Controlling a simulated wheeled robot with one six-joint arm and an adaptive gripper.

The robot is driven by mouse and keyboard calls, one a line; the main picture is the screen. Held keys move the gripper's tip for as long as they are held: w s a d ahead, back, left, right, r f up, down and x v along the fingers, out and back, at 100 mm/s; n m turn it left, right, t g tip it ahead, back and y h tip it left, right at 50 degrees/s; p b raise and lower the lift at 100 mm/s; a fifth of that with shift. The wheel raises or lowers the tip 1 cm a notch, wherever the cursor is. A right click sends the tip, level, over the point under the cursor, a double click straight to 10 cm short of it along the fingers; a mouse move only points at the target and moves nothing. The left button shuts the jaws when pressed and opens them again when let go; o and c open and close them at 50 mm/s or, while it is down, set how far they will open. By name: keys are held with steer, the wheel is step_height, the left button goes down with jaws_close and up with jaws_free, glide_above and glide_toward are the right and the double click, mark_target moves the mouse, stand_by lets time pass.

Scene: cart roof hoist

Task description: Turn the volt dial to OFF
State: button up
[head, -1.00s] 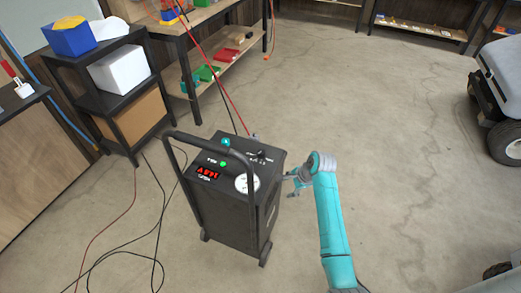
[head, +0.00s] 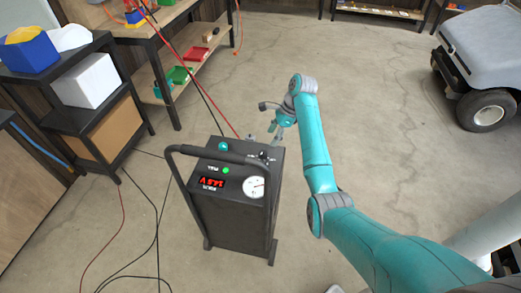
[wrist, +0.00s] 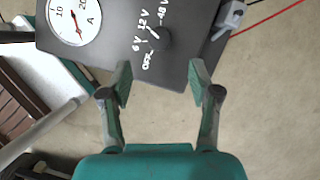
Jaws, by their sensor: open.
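The volt dial (wrist: 160,38) is a dark round knob on the charger's black top panel, with printed marks OFF, 6 V, 12 V and 48 V around it. Its white pointer line appears aimed up-left, roughly toward 12 V. The dial also shows small in the head view (head: 263,156). The charger (head: 232,215) is a black upright cart with a red display and a green light. My gripper (wrist: 160,78) is open and empty, its fingertips apart on either side below the dial in the wrist view. In the head view my gripper (head: 264,136) is by the charger's far right edge.
A round ammeter (wrist: 75,18) sits on the panel beside the dial. The charger's tubular handle (head: 225,155) arches over its near side. Red and black cables run behind and left. A shelf cart (head: 95,100) stands left. Open floor lies right, with a vehicle (head: 485,70) beyond.

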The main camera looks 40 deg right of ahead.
mark_target(263, 152)
steer(key=x, duration=0.9)
steer(key=shift+f, duration=0.1)
steer(key=c, duration=1.1)
steer(key=shift+c, duration=0.2)
